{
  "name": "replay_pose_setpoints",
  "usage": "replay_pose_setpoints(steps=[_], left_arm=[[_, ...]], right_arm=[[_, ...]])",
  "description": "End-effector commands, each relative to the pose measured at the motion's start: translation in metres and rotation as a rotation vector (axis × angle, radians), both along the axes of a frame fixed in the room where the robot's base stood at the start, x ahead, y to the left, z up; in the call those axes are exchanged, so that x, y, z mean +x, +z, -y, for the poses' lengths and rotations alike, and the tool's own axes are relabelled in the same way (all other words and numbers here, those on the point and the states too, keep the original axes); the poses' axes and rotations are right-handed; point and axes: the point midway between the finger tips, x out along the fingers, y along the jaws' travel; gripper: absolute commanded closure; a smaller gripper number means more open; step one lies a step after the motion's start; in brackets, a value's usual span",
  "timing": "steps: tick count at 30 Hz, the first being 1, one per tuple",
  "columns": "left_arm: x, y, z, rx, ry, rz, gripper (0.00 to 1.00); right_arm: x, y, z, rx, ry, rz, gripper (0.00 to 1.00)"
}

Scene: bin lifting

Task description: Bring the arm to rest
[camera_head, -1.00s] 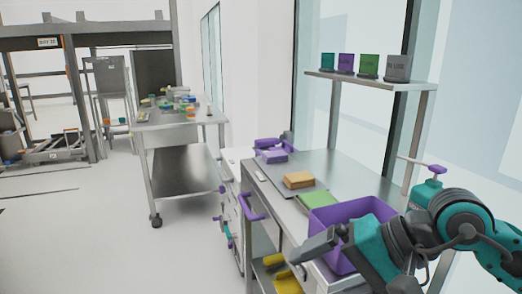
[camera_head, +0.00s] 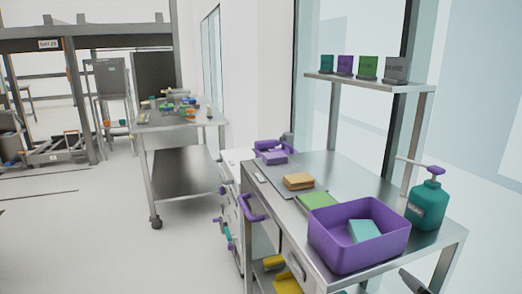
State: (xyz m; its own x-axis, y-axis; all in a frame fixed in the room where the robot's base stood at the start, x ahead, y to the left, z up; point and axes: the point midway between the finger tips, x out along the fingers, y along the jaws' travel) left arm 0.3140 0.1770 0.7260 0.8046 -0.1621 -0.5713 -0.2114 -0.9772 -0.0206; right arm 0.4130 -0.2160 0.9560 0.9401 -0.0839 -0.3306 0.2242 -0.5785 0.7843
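The purple bin (camera_head: 340,250) stands on the near end of the steel cart top, with a light teal block (camera_head: 364,231) inside it. A dark grey tip (camera_head: 415,282) at the bottom edge, below and right of the bin, looks like the end of my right gripper. It is apart from the bin, and the rest of that arm is out of frame. Whether its fingers are open cannot be seen. My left arm does not show.
A teal pump bottle (camera_head: 428,204) stands right of the bin. A green pad (camera_head: 317,201) and a tan sponge (camera_head: 298,181) lie behind it. A shelf (camera_head: 370,83) with several small boxes is above.

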Motion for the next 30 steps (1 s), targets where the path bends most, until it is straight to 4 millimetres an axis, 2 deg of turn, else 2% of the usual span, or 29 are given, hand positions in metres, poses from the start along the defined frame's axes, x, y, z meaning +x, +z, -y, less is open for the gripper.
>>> replay_pose_setpoints(steps=[1, 3, 6, 12, 17, 30], left_arm=[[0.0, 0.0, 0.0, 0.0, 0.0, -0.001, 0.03], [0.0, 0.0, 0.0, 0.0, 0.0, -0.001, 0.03], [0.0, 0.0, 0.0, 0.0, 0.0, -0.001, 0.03], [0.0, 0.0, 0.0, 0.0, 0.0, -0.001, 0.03], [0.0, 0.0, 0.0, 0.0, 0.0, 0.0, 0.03], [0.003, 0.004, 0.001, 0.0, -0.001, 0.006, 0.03]], right_arm=[[-0.018, -0.026, 0.003, 0.104, -0.06, -0.115, 0.03], [-0.041, -0.054, 0.006, 0.224, -0.135, -0.253, 0.03], [-0.072, -0.084, 0.005, 0.354, -0.23, -0.415, 0.03], [-0.131, -0.122, -0.002, 0.536, -0.393, -0.674, 0.03], [-0.177, -0.14, -0.01, 0.643, -0.517, -0.859, 0.03], [-0.13, -0.18, -0.022, 0.711, -0.389, -0.649, 0.03]])
